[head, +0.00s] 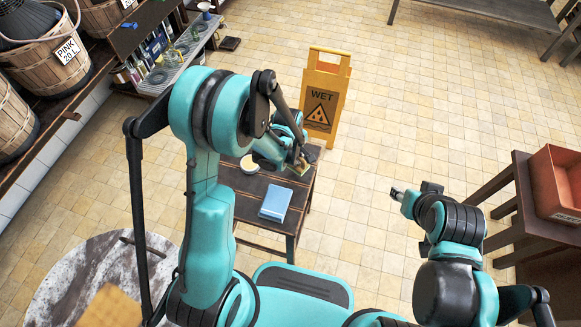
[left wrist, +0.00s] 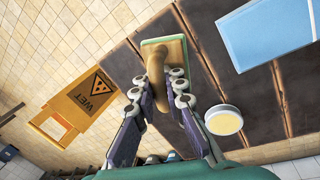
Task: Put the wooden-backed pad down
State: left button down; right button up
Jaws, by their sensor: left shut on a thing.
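The wooden-backed pad (left wrist: 176,48) has a tan back, a green edge and a curved wooden handle. My left gripper (left wrist: 159,82) is shut on that handle. In the head view the left gripper (head: 298,161) is over the far right part of a small dark wooden table (head: 247,186), with the pad (head: 301,170) partly hidden below it. I cannot tell whether the pad touches the tabletop. My right gripper (head: 398,192) is out over the floor at the right, away from the pad; its finger opening is unclear.
A light blue block (head: 275,203) and a round white dish with yellow contents (left wrist: 224,121) are on the table. A yellow wet-floor sign (head: 324,95) stands behind it. An orange crate (head: 557,182) is at right. Shelves with baskets (head: 48,55) are at left.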

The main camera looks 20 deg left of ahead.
pick_arm(q)
jog(key=a+f, duration=0.1)
jog(key=a, duration=0.1)
jog(key=shift+w+a+f+b, duration=0.1)
jog(key=shift+a+f+b, duration=0.2)
jog(key=shift+f, duration=0.05)
jog(key=shift+f+b, duration=0.9)
jog(key=shift+f, duration=1)
jog(key=shift+f, duration=0.15)
jog(key=c, duration=1.6)
grip_release()
